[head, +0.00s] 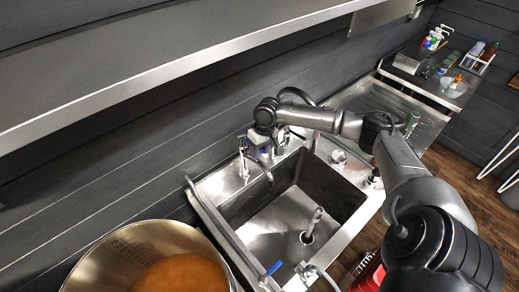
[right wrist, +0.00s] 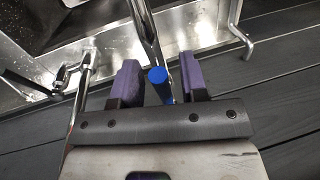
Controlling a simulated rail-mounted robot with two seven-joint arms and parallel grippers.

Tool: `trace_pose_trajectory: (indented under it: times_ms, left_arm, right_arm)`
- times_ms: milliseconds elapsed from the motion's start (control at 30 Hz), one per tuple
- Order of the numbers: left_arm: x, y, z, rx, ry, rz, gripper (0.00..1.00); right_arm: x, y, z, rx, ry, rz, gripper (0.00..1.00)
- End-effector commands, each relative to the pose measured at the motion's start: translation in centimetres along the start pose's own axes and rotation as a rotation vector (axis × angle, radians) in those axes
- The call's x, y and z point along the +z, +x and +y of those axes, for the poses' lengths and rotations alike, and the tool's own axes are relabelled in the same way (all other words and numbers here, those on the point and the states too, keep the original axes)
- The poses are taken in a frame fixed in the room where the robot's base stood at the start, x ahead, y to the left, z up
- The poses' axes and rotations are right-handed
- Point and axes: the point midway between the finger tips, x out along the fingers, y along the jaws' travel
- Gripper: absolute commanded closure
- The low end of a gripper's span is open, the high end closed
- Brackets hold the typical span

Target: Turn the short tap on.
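In the head view a short chrome tap (head: 244,158) with a low curved spout stands at the back left rim of the steel sink (head: 232,208). My right gripper (head: 257,143) is at the back rim, close beside this tap, pointing down. In the right wrist view its two purple-padded fingers (right wrist: 161,80) are apart. A blue-ended handle (right wrist: 157,75) shows between them, nearer the left finger; I cannot tell whether they touch. A chrome pipe runs up from behind the handle. My left gripper is not in view.
A large steel pot (head: 100,262) of orange-brown liquid stands at the lower left. A steel shelf (head: 150,85) runs above the sink along the dark wall. Another blue lever (head: 273,267) is at the sink's front edge. A side counter (head: 420,90) holds bottles.

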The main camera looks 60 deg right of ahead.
Motion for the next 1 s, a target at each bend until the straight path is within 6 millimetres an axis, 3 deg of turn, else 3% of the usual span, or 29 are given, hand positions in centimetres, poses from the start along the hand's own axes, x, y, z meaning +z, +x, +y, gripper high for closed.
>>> trace_pose_trajectory:
  times_ms: [300,700,1000]
  left_arm:
    - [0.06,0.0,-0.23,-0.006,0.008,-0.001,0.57]
    - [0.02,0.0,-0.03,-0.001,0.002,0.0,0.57]
    - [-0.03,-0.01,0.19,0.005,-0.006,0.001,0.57]
  right_arm:
    - [0.01,0.13,0.01,0.0,0.0,0.0,0.62]
    - [0.01,0.1,0.0,0.0,0.0,0.0,1.0]
    - [0.0,0.09,0.0,0.0,0.0,0.0,1.0]
